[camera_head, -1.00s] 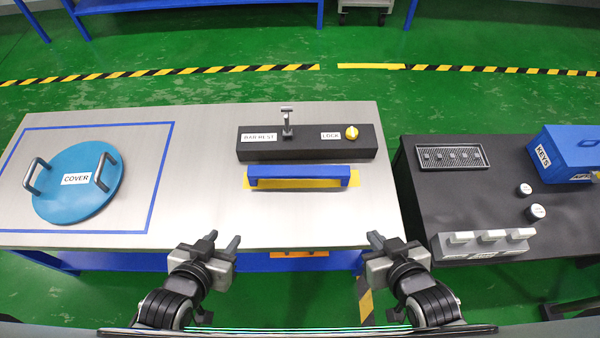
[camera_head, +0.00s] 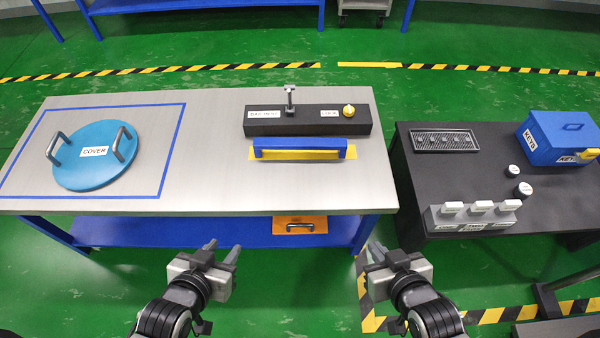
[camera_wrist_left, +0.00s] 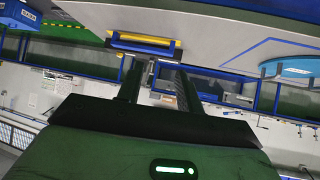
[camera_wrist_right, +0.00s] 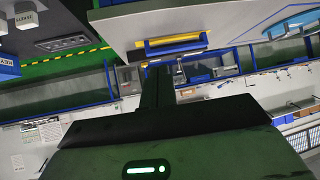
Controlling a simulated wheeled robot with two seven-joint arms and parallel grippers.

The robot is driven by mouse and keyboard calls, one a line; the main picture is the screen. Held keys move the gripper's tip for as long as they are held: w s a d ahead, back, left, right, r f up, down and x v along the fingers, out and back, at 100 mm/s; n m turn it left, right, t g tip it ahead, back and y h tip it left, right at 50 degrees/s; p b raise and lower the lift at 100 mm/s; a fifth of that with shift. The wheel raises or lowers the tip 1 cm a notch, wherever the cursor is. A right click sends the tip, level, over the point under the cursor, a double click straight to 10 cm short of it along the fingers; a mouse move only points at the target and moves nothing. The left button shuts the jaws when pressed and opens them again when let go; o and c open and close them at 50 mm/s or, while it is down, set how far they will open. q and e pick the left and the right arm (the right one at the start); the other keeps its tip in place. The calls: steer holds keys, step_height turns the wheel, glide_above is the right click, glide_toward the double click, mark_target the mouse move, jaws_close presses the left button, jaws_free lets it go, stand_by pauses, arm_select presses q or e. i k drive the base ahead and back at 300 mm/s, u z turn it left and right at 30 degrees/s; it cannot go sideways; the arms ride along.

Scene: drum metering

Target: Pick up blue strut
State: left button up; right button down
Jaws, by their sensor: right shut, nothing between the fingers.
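The blue strut (camera_head: 300,144) is a long bar lying left to right on a yellow patch (camera_head: 260,155) on the grey table. It also shows in the left wrist view (camera_wrist_left: 143,47) and the right wrist view (camera_wrist_right: 178,50). My left gripper (camera_head: 223,253) is in front of the table's near edge, with its fingers apart and nothing between them. My right gripper (camera_head: 374,252) is also in front of the table, to the right, shut and empty. Both grippers are well apart from the strut.
A black block (camera_head: 306,121) with a lock knob (camera_head: 349,110) and an upright post stands behind the strut. A teal cover (camera_head: 85,172) with two handles lies at left inside a blue outline. A dark table (camera_head: 440,180) at right holds a blue keys box (camera_head: 560,146).

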mark_target(260, 144)
steer(key=u, duration=0.15)
steer(key=k, duration=0.55)
steer(key=z, duration=1)
steer(key=i, duration=0.9)
steer(key=u, duration=0.75)
steer(key=i, duration=0.5)
steer(key=u, duration=0.6)
steer(key=k, duration=0.5)
steer(key=u, duration=1.3)
steer(key=i, duration=0.7)
steer(key=z, duration=1.75)
